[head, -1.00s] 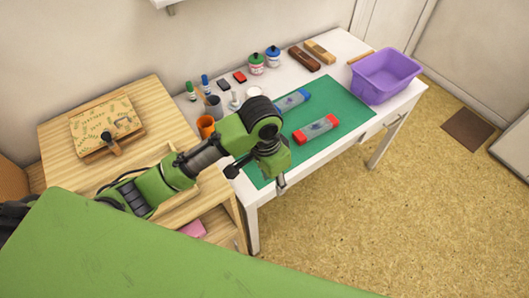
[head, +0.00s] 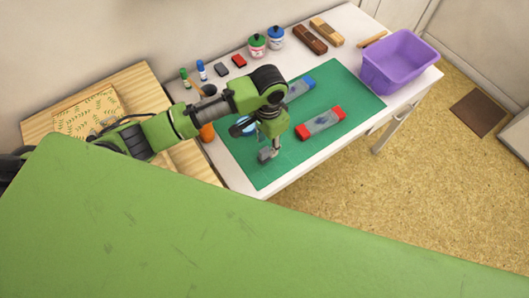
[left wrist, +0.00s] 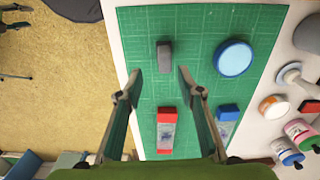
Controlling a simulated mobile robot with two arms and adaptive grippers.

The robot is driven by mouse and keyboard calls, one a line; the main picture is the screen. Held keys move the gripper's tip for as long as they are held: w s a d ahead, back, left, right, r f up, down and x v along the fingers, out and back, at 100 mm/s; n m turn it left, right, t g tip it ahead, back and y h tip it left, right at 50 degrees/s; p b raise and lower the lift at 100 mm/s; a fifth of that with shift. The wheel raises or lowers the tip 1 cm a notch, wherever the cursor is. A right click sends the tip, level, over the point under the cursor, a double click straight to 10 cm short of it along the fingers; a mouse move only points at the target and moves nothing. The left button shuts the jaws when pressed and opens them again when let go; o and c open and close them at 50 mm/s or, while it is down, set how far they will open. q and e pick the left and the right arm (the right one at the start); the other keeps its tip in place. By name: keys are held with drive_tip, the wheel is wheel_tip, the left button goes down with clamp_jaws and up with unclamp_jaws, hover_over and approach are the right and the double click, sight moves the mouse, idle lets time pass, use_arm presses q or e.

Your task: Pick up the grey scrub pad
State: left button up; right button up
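The grey scrub pad (head: 264,155) is a small grey block on the green cutting mat (head: 262,177), near its front left part. It also shows in the left wrist view (left wrist: 164,57), just beyond the fingertips and roughly between their lines. My left gripper (head: 272,146) hangs over the mat beside the pad in the head view. In the left wrist view its two fingers (left wrist: 158,76) are spread wide with nothing between them. Whether a finger touches the pad I cannot tell. My right gripper is in neither view.
A blue round pad (left wrist: 234,58) lies beside the scrub pad. A red-ended clear case (head: 320,122) and a blue-ended one (head: 300,87) lie on the mat. A purple bin (head: 398,65) stands at the right. Bottles (head: 257,45) and brushes (head: 310,39) line the back.

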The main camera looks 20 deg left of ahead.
sight(264, 150)
use_arm(q)
drive_tip(key=shift+w+f, duration=0.15)
drive_tip(key=shift+f, duration=0.25)
drive_tip(key=shift+a+f+p, duration=0.2)
drive_tip(key=shift+f+p, duration=0.15)
drive_tip(key=shift+f, duration=0.3)
drive_tip(key=shift+a+f+p, duration=0.2)
drive_tip(key=shift+f+p, duration=0.1)
drive_tip(key=shift+f, duration=0.3)
wheel_tip(264, 150, down, 2)
drive_tip(key=shift+a+f, duration=0.1)
drive_tip(key=shift+f, duration=0.4)
drive_tip(key=c, duration=0.7)
clamp_jaws()
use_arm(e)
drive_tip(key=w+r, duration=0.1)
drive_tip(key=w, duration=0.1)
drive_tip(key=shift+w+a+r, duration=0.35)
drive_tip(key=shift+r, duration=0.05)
